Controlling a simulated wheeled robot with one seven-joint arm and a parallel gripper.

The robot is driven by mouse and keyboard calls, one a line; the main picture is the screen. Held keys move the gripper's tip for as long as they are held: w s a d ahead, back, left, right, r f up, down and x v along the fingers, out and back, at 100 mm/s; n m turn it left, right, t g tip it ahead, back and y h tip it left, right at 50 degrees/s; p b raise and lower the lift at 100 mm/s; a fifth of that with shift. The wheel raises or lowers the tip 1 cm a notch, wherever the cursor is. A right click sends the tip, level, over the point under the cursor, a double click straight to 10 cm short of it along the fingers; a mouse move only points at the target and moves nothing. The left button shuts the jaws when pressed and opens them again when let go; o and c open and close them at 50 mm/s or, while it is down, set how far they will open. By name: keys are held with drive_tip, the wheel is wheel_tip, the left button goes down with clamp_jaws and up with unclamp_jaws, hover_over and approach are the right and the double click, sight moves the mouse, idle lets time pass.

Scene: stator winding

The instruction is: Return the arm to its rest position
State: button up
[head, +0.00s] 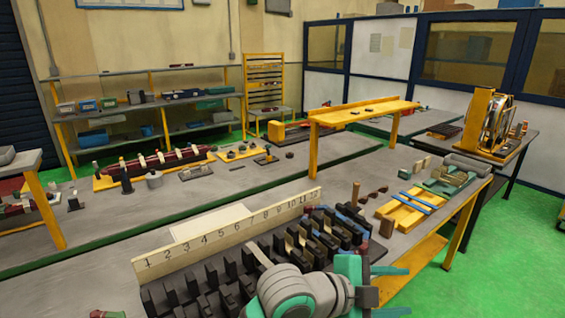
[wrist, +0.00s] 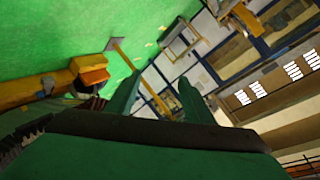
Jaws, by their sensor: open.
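My gripper (head: 388,290) is at the bottom of the head view, right of the middle. It is in front of and above the near bench, beside the black slotted stator block (head: 205,285). In the wrist view my gripper (wrist: 158,98) shows two green fingers, spread apart with nothing between them. They point out over the green floor toward the white partition and windows. My grey and teal arm covers the near right part of the block.
A numbered strip (head: 230,228) stands along the back of the block. Right of it are a yellow tray (head: 405,214) with blue bars and a wooden post (head: 355,194). A yellow raised shelf (head: 365,110) stands behind. Green floor (head: 510,225) is clear at right.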

drive_tip(key=w+a+f+n+t, duration=0.2)
drive_tip(key=n+t, duration=0.4)
drive_tip(key=n, duration=0.3)
drive_tip(key=w+a+f+n+t, duration=0.2)
drive_tip(key=f+n+t, duration=0.1)
drive_tip(key=n+t, duration=0.4)
drive_tip(key=s+a+f+n+y, duration=0.3)
drive_tip(key=f+n+y, duration=0.1)
drive_tip(key=f, duration=0.3)
drive_tip(key=s+a+f+n+y, duration=0.3)
drive_tip(key=a+f+n+y, duration=0.1)
drive_tip(key=f+n+y, duration=0.15)
drive_tip(key=s+a+f+y, duration=0.1)
drive_tip(key=s+a+f, duration=0.2)
drive_tip(key=s, duration=0.6)
drive_tip(key=s+a+f+m+g+y, duration=0.1)
drive_tip(key=s+a+f, duration=0.3)
drive_tip(key=s, duration=0.6)
drive_tip(key=s+a+f+g+y, duration=0.1)
drive_tip(key=s+a+f, duration=0.3)
drive_tip(key=s, duration=0.5)
drive_tip(key=shift+s+a+f, duration=0.2)
drive_tip(key=shift+s+f, duration=0.05)
drive_tip(key=shift+f, duration=0.05)
drive_tip(key=shift+w, duration=0.1)
